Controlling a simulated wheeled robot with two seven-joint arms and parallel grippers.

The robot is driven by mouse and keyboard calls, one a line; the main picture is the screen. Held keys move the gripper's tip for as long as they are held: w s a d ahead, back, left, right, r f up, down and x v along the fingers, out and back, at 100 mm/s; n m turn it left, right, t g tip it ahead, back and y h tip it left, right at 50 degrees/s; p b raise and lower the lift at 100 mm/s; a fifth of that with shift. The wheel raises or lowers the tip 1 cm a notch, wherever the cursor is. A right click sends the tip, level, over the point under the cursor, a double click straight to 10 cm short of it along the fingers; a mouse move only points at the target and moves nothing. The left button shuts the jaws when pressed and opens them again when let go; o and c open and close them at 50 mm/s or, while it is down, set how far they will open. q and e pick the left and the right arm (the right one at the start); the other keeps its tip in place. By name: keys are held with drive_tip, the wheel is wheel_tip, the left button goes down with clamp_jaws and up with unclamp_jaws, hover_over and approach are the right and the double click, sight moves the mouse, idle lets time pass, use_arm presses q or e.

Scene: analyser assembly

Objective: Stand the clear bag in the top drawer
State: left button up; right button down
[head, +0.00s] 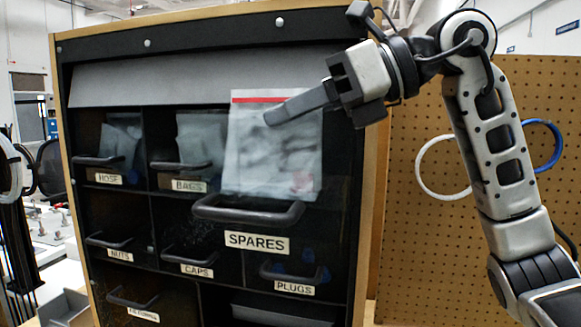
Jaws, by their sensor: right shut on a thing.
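The clear bag (262,160) has a red strip along its top edge and hangs upright in front of the cabinet. My right gripper (272,116) comes in from the right and is shut on the bag near its top. The drawer labelled SPARES (256,243) looks pulled out towards me, with its dark handle (248,212) just under the bag. The bag's lower edge meets the handle's line of sight; I cannot tell whether it is inside the drawer or in front of it. My left gripper is not in view.
The wood-sided cabinet (369,200) holds other drawers labelled HOSE (109,179), BAGS (188,185), NUTS (120,254), CAPS (196,270) and PLUGS (294,288). A pegboard (420,240) with white and blue hoops stands on the right.

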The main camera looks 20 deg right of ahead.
wheel_tip(320, 180, down, 5)
drive_tip(key=shift+f, duration=0.1)
drive_tip(key=c, duration=1.3)
unclamp_jaws()
drive_tip(key=b+v, duration=0.1)
drive_tip(key=v, duration=1.1)
